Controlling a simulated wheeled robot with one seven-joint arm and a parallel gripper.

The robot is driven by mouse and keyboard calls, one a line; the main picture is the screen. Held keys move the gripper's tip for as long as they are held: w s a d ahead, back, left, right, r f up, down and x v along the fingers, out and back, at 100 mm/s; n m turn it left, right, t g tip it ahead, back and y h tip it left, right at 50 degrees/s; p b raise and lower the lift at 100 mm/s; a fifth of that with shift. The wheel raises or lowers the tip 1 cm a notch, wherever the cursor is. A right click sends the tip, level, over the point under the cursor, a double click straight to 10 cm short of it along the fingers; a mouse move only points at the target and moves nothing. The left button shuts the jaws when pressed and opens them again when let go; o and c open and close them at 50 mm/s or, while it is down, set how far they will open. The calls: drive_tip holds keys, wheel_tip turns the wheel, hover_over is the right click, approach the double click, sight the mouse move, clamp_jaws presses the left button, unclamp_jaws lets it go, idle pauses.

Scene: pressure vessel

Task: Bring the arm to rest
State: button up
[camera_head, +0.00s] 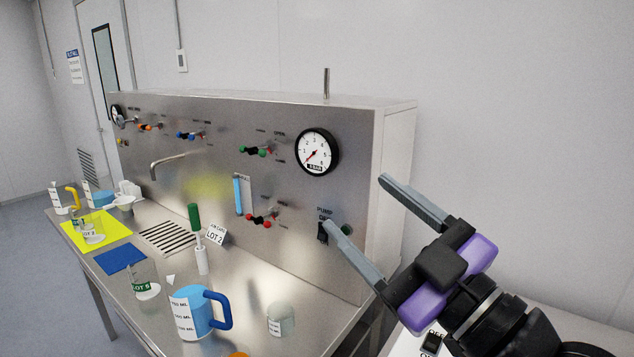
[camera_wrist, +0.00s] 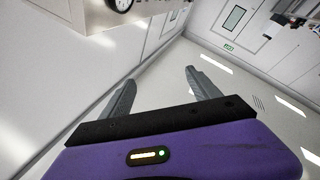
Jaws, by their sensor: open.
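My gripper (camera_head: 357,205) is open and empty at the right in the head view, with its two grey fingers spread wide and pointing up and left. It appears in front of the right end of the steel panel (camera_head: 290,210) and touches nothing that I can see. In the wrist view my gripper (camera_wrist: 160,88) also shows open, with nothing between the fingers.
The panel carries a gauge (camera_head: 317,152), coloured valves and a spout (camera_head: 175,162). Open air surrounds my gripper.

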drive_tip(key=s+d+f+m+t+h, duration=0.6)
drive_tip(key=s+d+f+m+h, duration=0.2)
drive_tip(key=d+f+m+h, duration=0.8)
drive_tip(key=s+f+g+y, duration=0.1)
drive_tip(key=s+f+g, duration=0.1)
drive_tip(key=s+f, duration=0.4)
drive_tip(key=s+a+f+n+g+y, duration=0.1)
drive_tip(key=s+f+g, duration=0.2)
drive_tip(key=s, duration=0.9)
drive_tip(key=s+a+f+n+g+y, duration=0.1)
drive_tip(key=s+f+g, duration=0.2)
drive_tip(key=s+f, duration=0.6)
drive_tip(key=shift+s+f, duration=0.15)
drive_tip(key=shift+s, duration=0.25)
drive_tip(key=shift+a, duration=0.1)
